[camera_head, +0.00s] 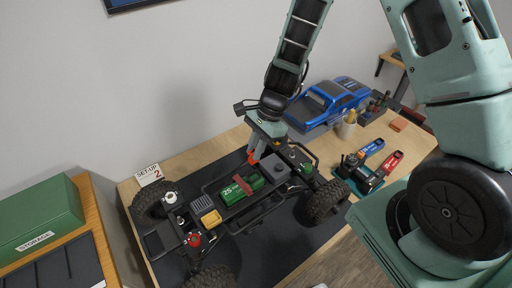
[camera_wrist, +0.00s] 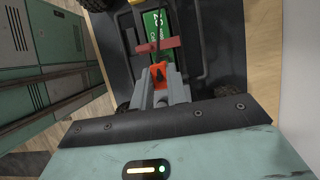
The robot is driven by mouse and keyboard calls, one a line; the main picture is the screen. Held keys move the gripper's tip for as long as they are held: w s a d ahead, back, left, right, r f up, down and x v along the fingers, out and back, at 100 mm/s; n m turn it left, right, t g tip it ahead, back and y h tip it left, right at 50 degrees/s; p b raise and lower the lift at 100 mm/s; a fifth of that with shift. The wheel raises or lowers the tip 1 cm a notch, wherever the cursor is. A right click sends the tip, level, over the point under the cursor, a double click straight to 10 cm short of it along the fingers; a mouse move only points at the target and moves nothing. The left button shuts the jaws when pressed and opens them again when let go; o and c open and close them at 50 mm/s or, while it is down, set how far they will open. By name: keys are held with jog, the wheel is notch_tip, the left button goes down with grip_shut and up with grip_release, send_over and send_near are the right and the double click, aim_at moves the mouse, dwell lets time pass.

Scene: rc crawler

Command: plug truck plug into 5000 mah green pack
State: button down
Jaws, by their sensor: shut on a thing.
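The green battery pack (camera_head: 241,187) sits in the tray of the truck chassis, with a red strap (camera_head: 243,186) across it. In the wrist view the green pack (camera_wrist: 156,26) and the red strap (camera_wrist: 158,45) lie just beyond my fingertips. My gripper (camera_head: 255,156) is above the far side of the chassis, near the pack's right end. It is shut on an orange plug (camera_head: 252,160), which also shows between the fingers in the wrist view (camera_wrist: 159,75). The fingers hide part of the plug. I cannot tell whether it touches the pack's connector.
The truck chassis (camera_head: 265,204) with large tyres stands on a dark mat on the wooden table. A blue truck body (camera_head: 326,101), a tool cup (camera_head: 347,127) and red and blue packs (camera_head: 390,162) lie to the right. A green storage box (camera_head: 38,220) is at the left.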

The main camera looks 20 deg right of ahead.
jog(key=shift+f+b, duration=2.35)
jog(key=shift+f, duration=0.55)
jog(key=shift+f+b, duration=0.9)
jog(key=shift+f, duration=0.35)
jog(key=c, duration=1.3)
grip_release()
jog(key=shift+r, duration=0.1)
jog(key=b+v, duration=0.2)
jog(key=v, duration=1.5)
jog(key=shift+r, duration=0.25)
